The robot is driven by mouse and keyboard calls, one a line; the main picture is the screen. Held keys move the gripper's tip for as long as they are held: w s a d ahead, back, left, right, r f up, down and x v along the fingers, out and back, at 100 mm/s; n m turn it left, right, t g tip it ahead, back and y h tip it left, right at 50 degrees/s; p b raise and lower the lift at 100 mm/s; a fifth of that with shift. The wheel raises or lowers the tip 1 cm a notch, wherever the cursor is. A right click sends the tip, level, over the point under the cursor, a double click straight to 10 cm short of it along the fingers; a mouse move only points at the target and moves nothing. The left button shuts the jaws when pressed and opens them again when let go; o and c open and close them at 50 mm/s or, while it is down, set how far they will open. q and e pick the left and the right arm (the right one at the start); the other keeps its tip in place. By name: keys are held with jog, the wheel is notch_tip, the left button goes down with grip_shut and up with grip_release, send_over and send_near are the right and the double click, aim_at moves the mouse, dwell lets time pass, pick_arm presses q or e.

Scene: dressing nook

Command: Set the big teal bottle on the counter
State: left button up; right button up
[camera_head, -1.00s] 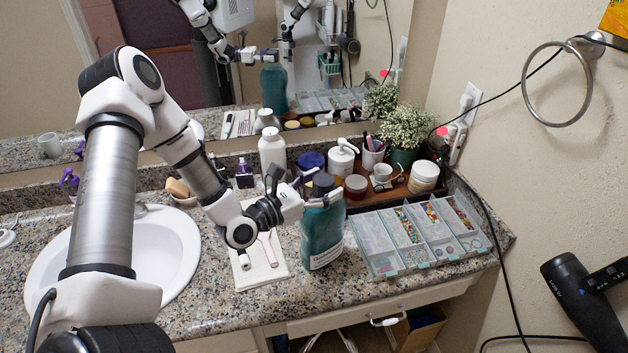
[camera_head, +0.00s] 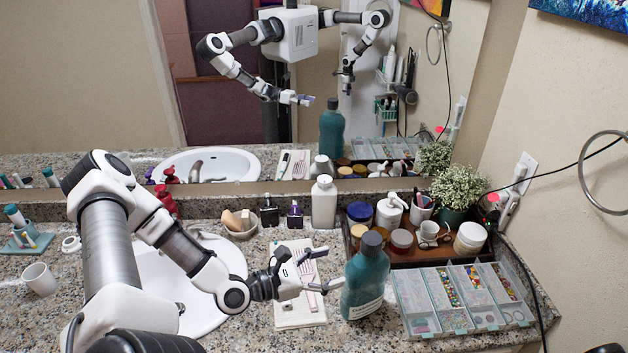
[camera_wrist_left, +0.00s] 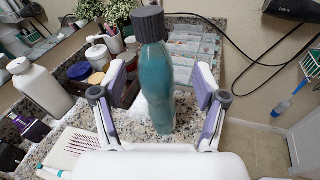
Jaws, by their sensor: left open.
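The big teal bottle (camera_head: 366,280) with a dark grey cap stands upright on the granite counter (camera_head: 380,335), left of the clear organizer box. In the left wrist view the bottle (camera_wrist_left: 156,85) rises beyond and between my spread fingers. My left gripper (camera_head: 329,269) is open and empty, just left of the bottle in the head view. A small gap shows between its fingertips and the bottle. The left gripper also shows in the left wrist view (camera_wrist_left: 158,95). My right gripper is seen only as part of the mirror reflection, too small to judge.
A clear organizer (camera_head: 463,298) with beads sits right of the bottle. A dark tray (camera_head: 395,262) with jars and a mug stands behind it. A white bottle (camera_head: 323,203) is at the mirror. The sink (camera_head: 150,285) is left.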

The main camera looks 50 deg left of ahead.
pick_arm(q)
jog(key=s+d+f+m+g+y, duration=0.1)
jog(key=s+d+f+m+g, duration=0.2)
jog(key=d+f+m+g, duration=0.35)
jog(key=s+d+f+m+g, duration=0.2)
jog(key=d+f+m+g, duration=0.15)
jog(key=f+m, duration=0.5)
jog(key=s+f+m+g+y, duration=0.2)
jog(key=s+m+g, duration=0.1)
jog(key=s+m, duration=0.3)
jog(key=s+d+f+m+g+y, duration=0.1)
jog(key=s+f+m+g+y, duration=0.1)
jog(key=s+m, duration=0.4)
jog(key=m, duration=0.3)
jog(key=shift+g+y, duration=0.4)
